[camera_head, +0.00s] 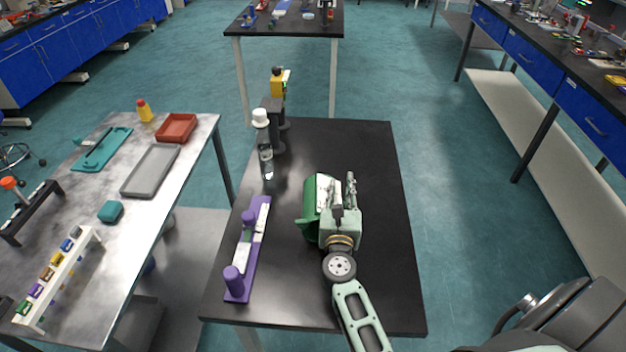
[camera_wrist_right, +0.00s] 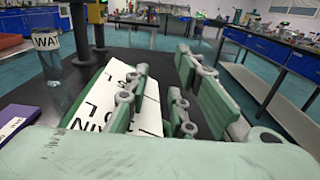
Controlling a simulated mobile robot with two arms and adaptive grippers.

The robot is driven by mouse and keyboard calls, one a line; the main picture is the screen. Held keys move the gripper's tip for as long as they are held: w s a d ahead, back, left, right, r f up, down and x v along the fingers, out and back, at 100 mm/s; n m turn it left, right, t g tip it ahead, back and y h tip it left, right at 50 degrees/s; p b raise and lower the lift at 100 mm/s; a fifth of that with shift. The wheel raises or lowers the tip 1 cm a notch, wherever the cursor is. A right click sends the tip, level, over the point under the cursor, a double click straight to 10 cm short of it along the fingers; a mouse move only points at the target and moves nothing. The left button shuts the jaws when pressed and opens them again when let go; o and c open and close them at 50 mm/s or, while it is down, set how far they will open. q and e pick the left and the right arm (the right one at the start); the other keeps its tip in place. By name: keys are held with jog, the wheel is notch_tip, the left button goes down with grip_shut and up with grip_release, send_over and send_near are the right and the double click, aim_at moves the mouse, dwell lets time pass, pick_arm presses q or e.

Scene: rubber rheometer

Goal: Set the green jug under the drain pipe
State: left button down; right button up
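My right gripper (camera_head: 345,188) is at the jug's right side. In the right wrist view the jug's white label (camera_wrist_right: 92,102) shows left of and behind one finger. The fingers of my right gripper (camera_wrist_right: 170,95) stand apart there, and I cannot tell whether they touch the jug. My left gripper is out of view. I cannot clearly make out a drain pipe; a black and yellow device (camera_head: 279,84) stands at the table's far left end.
A purple rack (camera_head: 262,215) lies along the table's left edge. The table's right side is clear. A metal table (camera_head: 165,225) with trays and a vial rack is at left.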

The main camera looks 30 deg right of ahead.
jog(key=x, duration=0.4)
jog(key=shift+w+d+f, duration=0.2)
jog(key=shift+d, duration=0.15)
jog(key=shift+w+d+f, duration=0.1)
jog(key=shift+w+d, duration=0.1)
jog(key=shift+w, duration=0.2)
jog(key=shift+f, duration=0.2)
grip_shut()
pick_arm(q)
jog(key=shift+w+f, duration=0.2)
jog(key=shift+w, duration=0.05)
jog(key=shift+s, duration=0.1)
pick_arm(e)
jog(key=shift+w+r, duration=0.15)
jog(key=shift+r, duration=0.05)
jog(key=c, duration=0.5)
grip_release()
jog(key=shift+c, duration=0.2)
